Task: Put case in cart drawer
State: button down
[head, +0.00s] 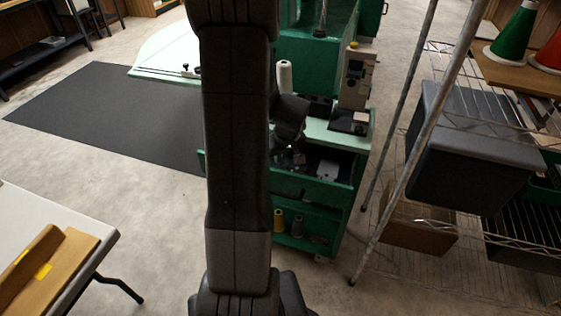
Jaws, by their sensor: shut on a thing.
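The green cart (328,206) stands in the middle of the head view, with its top drawer (341,187) pulled open. My gripper (290,157) is over the left part of the open drawer, pointing down and partly hidden by my own arm. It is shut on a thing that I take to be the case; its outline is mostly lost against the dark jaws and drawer. I cannot tell whether it touches the drawer floor. A small pale item (327,170) lies in the drawer, right of my gripper.
A white thread cone (284,76) and a beige device (356,80) stand on the cart. Thread spools (297,226) sit on its lower shelf. A wire rack (398,140) with a grey bin (475,150) is close on the right. A table (30,217) is at lower left.

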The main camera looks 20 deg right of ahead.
jog(key=shift+f, duration=1.15)
jog(key=shift+f+b, duration=0.2)
jog(key=shift+b, duration=0.1)
jog(key=c, duration=1.6)
grip_release()
jog(key=shift+o, duration=0.2)
jog(key=shift+r, duration=0.1)
jog(key=shift+r+p, duration=0.3)
jog(key=shift+r, duration=0.1)
jog(key=p+v, duration=0.1)
jog(key=v, duration=1)
jog(key=shift+r, duration=0.25)
